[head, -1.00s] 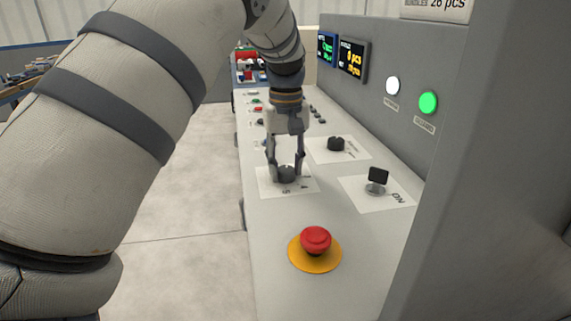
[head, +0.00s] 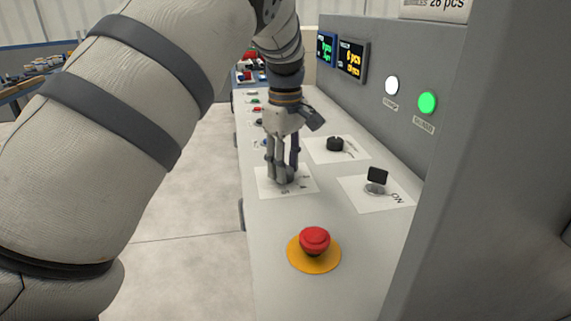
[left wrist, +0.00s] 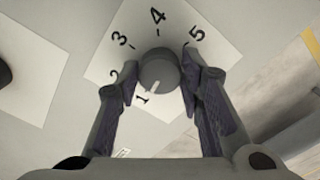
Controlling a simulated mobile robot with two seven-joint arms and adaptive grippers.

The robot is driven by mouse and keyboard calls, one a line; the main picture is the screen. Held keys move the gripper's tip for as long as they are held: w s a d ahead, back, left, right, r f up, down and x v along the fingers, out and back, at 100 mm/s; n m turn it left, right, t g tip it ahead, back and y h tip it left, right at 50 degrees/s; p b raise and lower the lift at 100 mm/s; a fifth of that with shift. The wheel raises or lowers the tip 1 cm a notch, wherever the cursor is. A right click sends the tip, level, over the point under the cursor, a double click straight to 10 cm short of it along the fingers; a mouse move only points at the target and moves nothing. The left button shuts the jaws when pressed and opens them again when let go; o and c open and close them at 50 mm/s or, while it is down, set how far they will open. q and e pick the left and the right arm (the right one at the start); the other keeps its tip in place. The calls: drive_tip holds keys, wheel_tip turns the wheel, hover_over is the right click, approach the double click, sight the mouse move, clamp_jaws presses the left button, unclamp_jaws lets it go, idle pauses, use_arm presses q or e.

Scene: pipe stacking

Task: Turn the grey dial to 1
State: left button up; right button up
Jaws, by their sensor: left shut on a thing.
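The grey dial (left wrist: 158,68) sits on a white card (left wrist: 97,47) marked 1 to 5. Its white pointer line points down and slightly left in the left wrist view, close to the 1. My left gripper (left wrist: 160,76) reaches down over the dial with one finger on each side and is shut on it. In the head view the left gripper (head: 286,178) stands over the card (head: 303,187) and its fingers hide most of the dial. My right gripper is not in view.
A black dial (head: 335,144) and a black ON switch (head: 377,177) stand to the right on the panel. A red emergency button (head: 314,240) on a yellow disc is nearer. Small buttons are behind the gripper. A grey wall with displays (head: 351,58) and lamps rises at right.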

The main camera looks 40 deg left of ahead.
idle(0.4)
use_arm(q)
drive_tip(key=o, duration=1.2)
drive_tip(key=shift+c, duration=0.2)
wheel_tip(320, 180, up, 12)
